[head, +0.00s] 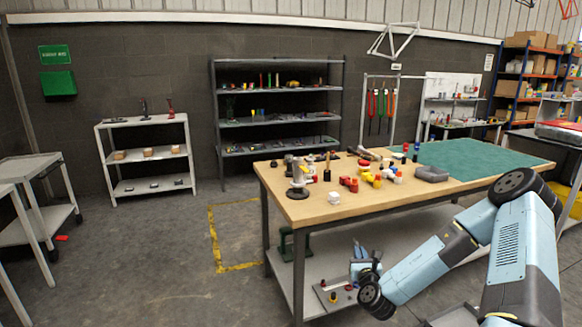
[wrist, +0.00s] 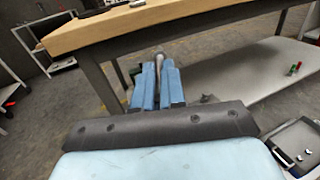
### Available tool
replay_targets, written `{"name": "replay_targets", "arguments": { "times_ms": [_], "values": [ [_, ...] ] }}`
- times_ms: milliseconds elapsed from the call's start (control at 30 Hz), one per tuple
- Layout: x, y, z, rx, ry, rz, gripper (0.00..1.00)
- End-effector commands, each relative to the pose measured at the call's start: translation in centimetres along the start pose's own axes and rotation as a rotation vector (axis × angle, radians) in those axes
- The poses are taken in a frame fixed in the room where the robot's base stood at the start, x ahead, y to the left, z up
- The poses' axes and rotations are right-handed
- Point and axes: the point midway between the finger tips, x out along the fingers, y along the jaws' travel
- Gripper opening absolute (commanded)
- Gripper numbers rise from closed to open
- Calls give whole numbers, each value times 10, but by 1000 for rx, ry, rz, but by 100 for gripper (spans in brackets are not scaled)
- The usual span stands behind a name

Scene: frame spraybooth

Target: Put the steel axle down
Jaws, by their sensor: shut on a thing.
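My gripper (head: 362,256) is low at the front side of the workbench, below its wooden top in the picture and in front of the lower shelf. In the wrist view my blue fingers (wrist: 159,85) are shut on the steel axle (wrist: 159,60). A grey rounded end of the axle shows between and beyond the fingertips, and the rest is hidden by the fingers. In the head view I cannot make out the axle clearly.
The workbench (head: 300,212) has a crowded left part and a green mat (head: 470,157) on the right. A tray (head: 322,297) with small parts lies low by my gripper. Shelving (head: 214,120) and a pale rack (head: 104,160) stand behind.

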Motion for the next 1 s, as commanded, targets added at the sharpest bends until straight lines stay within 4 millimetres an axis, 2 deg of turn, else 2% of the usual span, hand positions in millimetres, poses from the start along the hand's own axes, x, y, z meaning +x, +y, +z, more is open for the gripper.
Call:
{"name": "replay_targets", "arguments": {
  "times_ms": [200, 433, 633, 1000],
  "values": [
    [-22, -2, -33, 2, 7, 1, 0],
    [-43, 0, -56, 4, 3, 0, 0],
    [-52, 1, -64, 5, -2, -2, 0],
    [-52, 2, -64, 3, -4, -1, 0]
  ]
}}
